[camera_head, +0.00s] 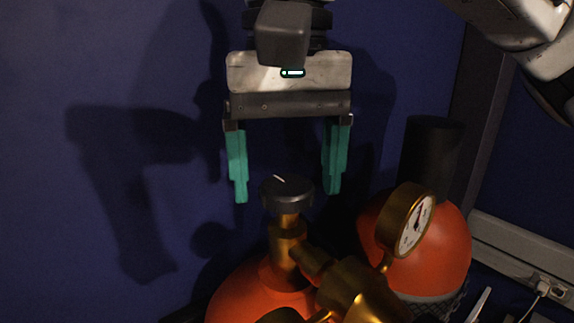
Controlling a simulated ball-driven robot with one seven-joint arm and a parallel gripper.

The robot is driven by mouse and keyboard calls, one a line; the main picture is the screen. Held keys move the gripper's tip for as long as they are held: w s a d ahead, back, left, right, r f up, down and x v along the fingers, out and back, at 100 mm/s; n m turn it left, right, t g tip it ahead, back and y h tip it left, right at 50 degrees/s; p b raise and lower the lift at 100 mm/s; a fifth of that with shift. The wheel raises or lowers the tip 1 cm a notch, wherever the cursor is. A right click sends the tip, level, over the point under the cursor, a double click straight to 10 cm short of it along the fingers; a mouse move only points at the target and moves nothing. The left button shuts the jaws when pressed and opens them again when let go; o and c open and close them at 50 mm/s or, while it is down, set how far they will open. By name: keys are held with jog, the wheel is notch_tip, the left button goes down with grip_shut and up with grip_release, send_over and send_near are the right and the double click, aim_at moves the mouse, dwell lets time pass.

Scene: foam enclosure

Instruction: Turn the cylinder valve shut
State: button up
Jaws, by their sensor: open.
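The valve's dark round handwheel (287,194), with a short pale mark on top, sits on a brass stem (285,238) above an orange cylinder (245,297). My gripper (287,193) points downward with its two teal fingers spread wide. In the picture the fingertips lie on the left and right of the handwheel, with gaps on both sides. I cannot tell the depth between fingers and handwheel. Nothing is between the fingers higher up. The lower part of the cylinder is cut off by the frame.
A brass pressure gauge (411,222) and regulator body (352,290) stick out to the right of the valve. A second orange rounded object (450,245) and a dark cylinder (431,150) stand behind. A dark blue wall (60,230) backs the scene. A socket (549,288) is at right.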

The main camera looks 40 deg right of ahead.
aim_at(287, 184)
jog(key=shift+r, duration=0.1)
notch_tip(287, 184, up, 11)
jog(key=b, duration=0.1)
jog(key=shift+f, duration=0.2)
dwell(0.7)
